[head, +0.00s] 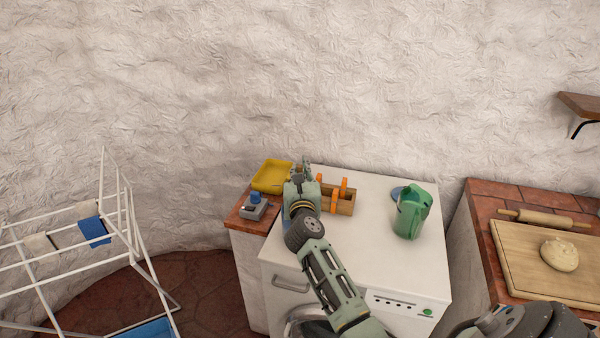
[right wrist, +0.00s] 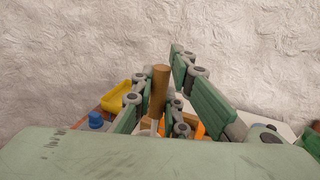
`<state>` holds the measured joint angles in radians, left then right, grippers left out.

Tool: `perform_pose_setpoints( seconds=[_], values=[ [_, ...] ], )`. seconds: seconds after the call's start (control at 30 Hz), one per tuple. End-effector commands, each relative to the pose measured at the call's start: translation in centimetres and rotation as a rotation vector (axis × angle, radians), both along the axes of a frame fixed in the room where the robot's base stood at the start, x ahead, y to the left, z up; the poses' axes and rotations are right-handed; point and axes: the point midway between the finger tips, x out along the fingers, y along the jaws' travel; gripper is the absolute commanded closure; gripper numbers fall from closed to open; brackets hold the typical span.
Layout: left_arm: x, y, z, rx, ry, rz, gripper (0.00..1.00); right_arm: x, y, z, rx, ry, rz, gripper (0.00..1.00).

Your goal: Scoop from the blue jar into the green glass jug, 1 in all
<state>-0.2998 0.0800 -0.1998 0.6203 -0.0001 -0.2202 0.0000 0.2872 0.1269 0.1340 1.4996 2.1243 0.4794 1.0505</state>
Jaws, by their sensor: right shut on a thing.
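My right gripper (head: 305,170) is over the back left of the white washing machine top. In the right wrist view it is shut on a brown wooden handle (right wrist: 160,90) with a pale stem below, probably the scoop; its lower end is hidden. The green glass jug (head: 410,213) stands upright on the machine's right side, apart from the gripper. My left gripper is not in view.
A yellow tray (head: 270,177) and a grey block with a blue top (head: 256,197) are on the left brick counter. A dough board (head: 535,262) lies right. The machine's front top is clear.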

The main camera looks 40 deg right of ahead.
Motion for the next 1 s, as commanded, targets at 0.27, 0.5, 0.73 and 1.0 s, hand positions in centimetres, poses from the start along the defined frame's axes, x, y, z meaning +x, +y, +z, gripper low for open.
perform_pose_setpoints(
  seconds=[0.27,0.5,0.73,1.0],
  values=[
    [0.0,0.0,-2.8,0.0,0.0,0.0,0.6,0.0,0.0,-3.3,0.0,0.0,0.0,1.0],
    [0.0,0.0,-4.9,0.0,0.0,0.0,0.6,0.0,0.0,-5.7,0.001,-0.001,0.0,1.0],
    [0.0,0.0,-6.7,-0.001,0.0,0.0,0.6,0.0,0.0,-7.7,0.0,-0.002,0.0,1.0],
    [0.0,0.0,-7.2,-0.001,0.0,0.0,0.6,0.0,0.0,-8.3,0.0,-0.002,0.0,1.0]
  ],
)
